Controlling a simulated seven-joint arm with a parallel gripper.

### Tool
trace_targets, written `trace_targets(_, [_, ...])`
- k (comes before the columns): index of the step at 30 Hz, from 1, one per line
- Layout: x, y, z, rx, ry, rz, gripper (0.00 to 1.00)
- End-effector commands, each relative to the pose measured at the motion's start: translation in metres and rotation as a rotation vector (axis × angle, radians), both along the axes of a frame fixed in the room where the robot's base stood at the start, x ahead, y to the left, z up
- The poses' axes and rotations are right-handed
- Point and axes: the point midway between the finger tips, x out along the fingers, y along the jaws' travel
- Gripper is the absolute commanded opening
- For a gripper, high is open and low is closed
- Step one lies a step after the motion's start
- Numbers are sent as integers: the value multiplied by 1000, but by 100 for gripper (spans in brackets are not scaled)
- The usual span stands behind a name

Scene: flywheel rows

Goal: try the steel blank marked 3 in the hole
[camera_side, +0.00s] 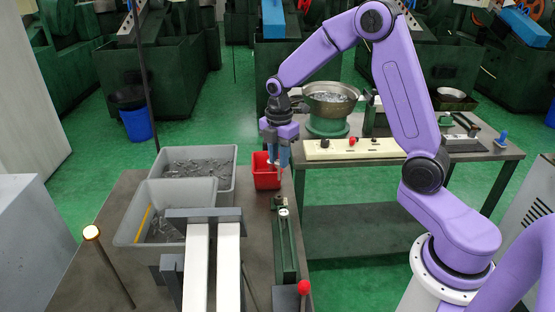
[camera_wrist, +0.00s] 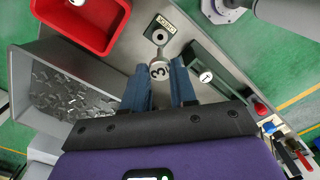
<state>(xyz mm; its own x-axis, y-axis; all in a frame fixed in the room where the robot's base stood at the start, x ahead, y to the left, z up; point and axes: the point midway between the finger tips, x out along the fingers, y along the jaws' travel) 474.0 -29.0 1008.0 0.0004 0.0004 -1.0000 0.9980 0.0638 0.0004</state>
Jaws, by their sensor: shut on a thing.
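The round steel blank marked 3 (camera_wrist: 158,71) sits between the blue fingertips of my gripper (camera_wrist: 160,80) in the wrist view, its numbered face toward the camera. My gripper is shut on it. In the side view my gripper (camera_side: 278,164) points down beside the red bin, and the blank is too small to make out. The hole (camera_wrist: 160,36) shows as a dark round spot in a pale ring, just beyond the blank in the wrist view, with a lettered plate (camera_wrist: 160,24) behind it. The blank appears apart from the hole; its height above the bench cannot be told.
A red bin (camera_side: 266,180) stands close beside my gripper. Grey bins of metal pieces (camera_side: 226,183) stand left. A green rail (camera_side: 289,250) holds another blank, marked 1 (camera_wrist: 206,77).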

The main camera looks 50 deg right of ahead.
Motion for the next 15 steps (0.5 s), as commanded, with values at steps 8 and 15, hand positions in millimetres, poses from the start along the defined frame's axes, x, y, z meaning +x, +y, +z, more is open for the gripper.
trace_targets(8, [0,1,-2,0,1,3,2])
trace_targets(15, [-1,1,-20,0,3,2,2])
